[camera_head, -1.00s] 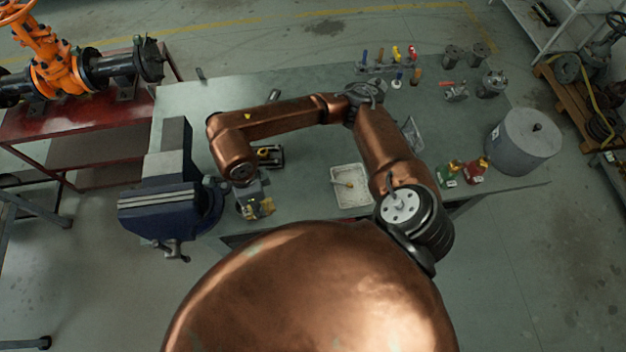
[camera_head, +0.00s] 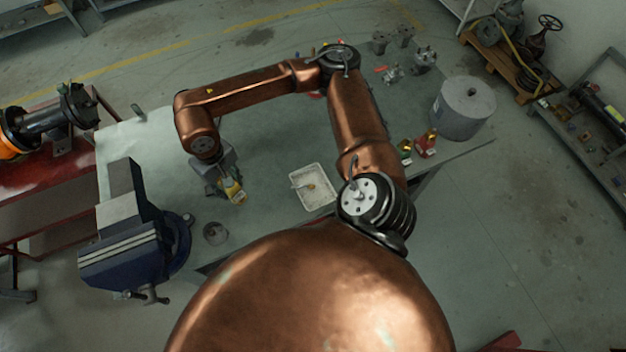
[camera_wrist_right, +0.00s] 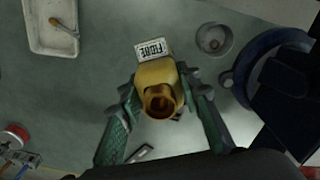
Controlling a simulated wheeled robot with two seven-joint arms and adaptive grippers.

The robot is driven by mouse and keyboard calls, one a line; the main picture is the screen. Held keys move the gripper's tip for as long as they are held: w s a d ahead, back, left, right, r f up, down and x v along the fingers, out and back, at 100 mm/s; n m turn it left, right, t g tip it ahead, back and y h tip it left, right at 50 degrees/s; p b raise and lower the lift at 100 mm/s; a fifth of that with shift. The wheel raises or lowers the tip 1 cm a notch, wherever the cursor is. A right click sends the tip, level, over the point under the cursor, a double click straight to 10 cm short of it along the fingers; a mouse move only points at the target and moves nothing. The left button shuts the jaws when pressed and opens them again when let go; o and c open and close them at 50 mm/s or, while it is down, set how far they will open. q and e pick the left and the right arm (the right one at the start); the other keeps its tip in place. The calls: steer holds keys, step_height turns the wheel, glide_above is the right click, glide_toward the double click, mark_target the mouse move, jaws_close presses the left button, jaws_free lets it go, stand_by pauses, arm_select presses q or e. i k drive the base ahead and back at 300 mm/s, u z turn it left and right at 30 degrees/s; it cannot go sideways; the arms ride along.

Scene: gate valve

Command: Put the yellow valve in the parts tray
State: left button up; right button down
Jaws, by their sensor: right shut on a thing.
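The yellow valve (camera_head: 234,188) is in my right gripper (camera_head: 230,184), above the bench and left of the parts tray. In the right wrist view the valve (camera_wrist_right: 157,76) sits between both fingers of the gripper (camera_wrist_right: 158,88). Its open round end faces the camera, and a white label reading "FIGRE" or similar shows on its far side. The pale rectangular parts tray (camera_head: 316,198) lies on the bench with a small brush-like item in it. The tray also shows at the upper left of the right wrist view (camera_wrist_right: 45,36). My left gripper is not in view.
A blue vise (camera_head: 130,255) stands at the bench's left edge. A round grey dish (camera_head: 215,233) lies beside it. Green and red valves (camera_head: 425,145) and a grey cylinder (camera_head: 464,108) stand right of my arm. Bench between the held valve and tray looks clear.

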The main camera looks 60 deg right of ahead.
mark_target(317, 196)
steer(key=k, duration=0.5)
steer(key=u, duration=2.3)
steer(key=k, duration=0.95)
steer(key=z, duration=1.7)
